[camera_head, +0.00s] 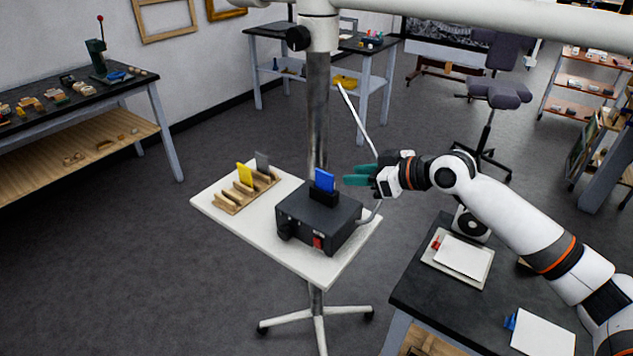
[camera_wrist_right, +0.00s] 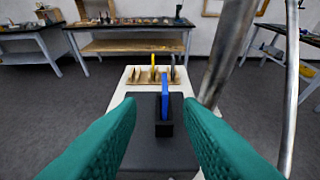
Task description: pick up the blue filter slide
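The blue filter slide (camera_head: 324,180) stands upright in a slot on top of a black box (camera_head: 301,211) on a small white table. It also shows in the right wrist view (camera_wrist_right: 165,97), upright in its black holder (camera_wrist_right: 164,128). My right gripper (camera_head: 350,175) is just right of the slide in the head view, its green fingers pointing at it. In the right wrist view the right gripper (camera_wrist_right: 160,130) is open, with the slide ahead and seen between the two fingers, not gripped. My left gripper is not in view.
A wooden rack (camera_head: 240,196) with a yellow slide (camera_head: 245,174) and a grey slide (camera_head: 262,161) stands left of the box. A metal pole (camera_head: 318,110) rises behind it. A dark workbench (camera_head: 410,295) is at the lower right.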

